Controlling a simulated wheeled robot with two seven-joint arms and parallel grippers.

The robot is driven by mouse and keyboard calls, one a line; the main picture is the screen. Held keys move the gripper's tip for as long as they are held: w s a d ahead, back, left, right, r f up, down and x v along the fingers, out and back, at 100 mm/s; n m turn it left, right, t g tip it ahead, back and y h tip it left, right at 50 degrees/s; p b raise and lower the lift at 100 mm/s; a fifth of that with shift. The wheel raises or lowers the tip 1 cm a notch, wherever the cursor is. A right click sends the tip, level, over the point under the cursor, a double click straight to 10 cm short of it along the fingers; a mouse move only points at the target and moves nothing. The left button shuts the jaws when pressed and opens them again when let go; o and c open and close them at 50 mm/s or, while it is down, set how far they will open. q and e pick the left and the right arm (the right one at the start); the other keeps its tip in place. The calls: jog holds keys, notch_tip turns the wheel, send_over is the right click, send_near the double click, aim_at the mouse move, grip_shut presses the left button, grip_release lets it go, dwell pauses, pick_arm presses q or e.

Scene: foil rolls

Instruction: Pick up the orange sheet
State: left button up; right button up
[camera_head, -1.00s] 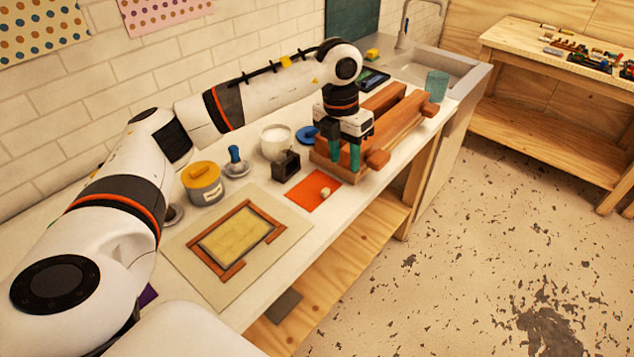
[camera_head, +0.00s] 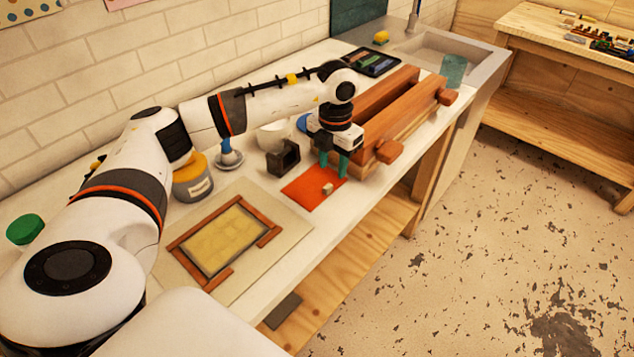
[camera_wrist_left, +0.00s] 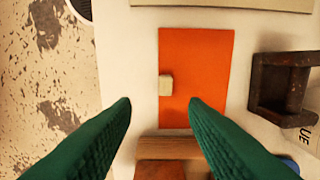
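The orange sheet (camera_head: 312,187) lies flat on the white counter, with a small pale block (camera_head: 327,188) on it near its front edge. In the left wrist view the sheet (camera_wrist_left: 205,70) is between and beyond the fingertips, with the pale block (camera_wrist_left: 166,86) at its left edge. My left gripper (camera_head: 333,165) points down above the sheet's far right end, its green fingers apart. In the left wrist view the fingers (camera_wrist_left: 160,103) are wide open with nothing between them. I cannot tell the exact height of the fingertips above the sheet. My right gripper is not in view.
A wooden press-like frame (camera_head: 400,110) stands just right of the gripper. A framed yellow panel (camera_head: 225,238) lies to the left. The counter's front edge is close to the sheet.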

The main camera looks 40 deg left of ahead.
aim_at(329, 185)
pick_arm(q)
jog(key=shift+f, duration=0.65)
jog(key=f, duration=0.1)
jog(key=f+p, duration=0.1)
jog(key=f, duration=0.1)
jog(key=f+p, duration=0.1)
jog(key=shift+s+a+f, duration=0.2)
jog(key=shift+a, duration=0.2)
jog(key=shift+f, duration=0.35)
jog(key=shift+w, duration=0.1)
jog(key=shift+c, duration=0.6)
grip_shut()
